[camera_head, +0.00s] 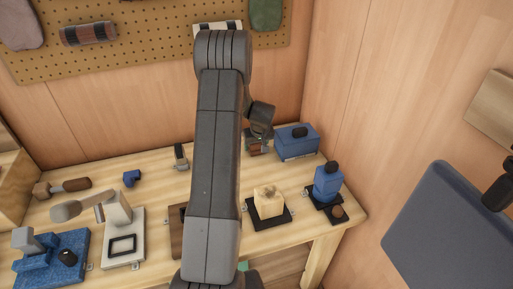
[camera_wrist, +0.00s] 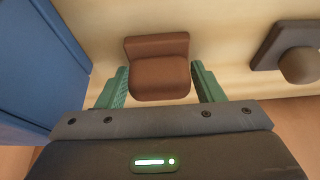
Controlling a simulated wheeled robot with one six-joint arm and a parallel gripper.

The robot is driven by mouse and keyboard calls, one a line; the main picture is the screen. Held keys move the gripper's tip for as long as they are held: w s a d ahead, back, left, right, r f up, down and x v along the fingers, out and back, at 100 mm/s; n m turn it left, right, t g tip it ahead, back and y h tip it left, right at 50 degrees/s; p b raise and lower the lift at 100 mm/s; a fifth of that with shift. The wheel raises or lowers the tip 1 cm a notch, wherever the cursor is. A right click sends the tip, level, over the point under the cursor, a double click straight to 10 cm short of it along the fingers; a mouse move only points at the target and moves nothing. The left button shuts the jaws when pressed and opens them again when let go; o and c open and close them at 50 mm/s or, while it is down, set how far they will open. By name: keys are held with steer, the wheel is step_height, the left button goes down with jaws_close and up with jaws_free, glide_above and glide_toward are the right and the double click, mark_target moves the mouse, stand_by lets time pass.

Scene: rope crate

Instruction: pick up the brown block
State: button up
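The brown block (camera_wrist: 158,77) is in the middle of the wrist view, with a lower flat part and a raised back edge. My gripper (camera_wrist: 160,68) is open, with one green finger on each side of the block. Narrow gaps seem to show between the fingers and the block, and I cannot tell whether either finger touches it. In the head view the block (camera_head: 256,149) is on the wooden bench near the back wall, just under my gripper (camera_head: 259,138), which partly hides it.
A blue box (camera_head: 297,143) with a dark knob stands close to the right of the block. A blue bottle-like piece (camera_head: 328,183) and a pale block (camera_head: 268,202) on a dark tray are nearer the front. My arm hides the middle of the bench (camera_head: 155,190).

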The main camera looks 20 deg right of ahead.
steer(key=c, duration=0.6)
steer(key=shift+r, duration=0.1)
step_height(320, 180, up, 10)
steer(key=shift+f+b, duration=0.1)
steer(key=shift+b, duration=0.6)
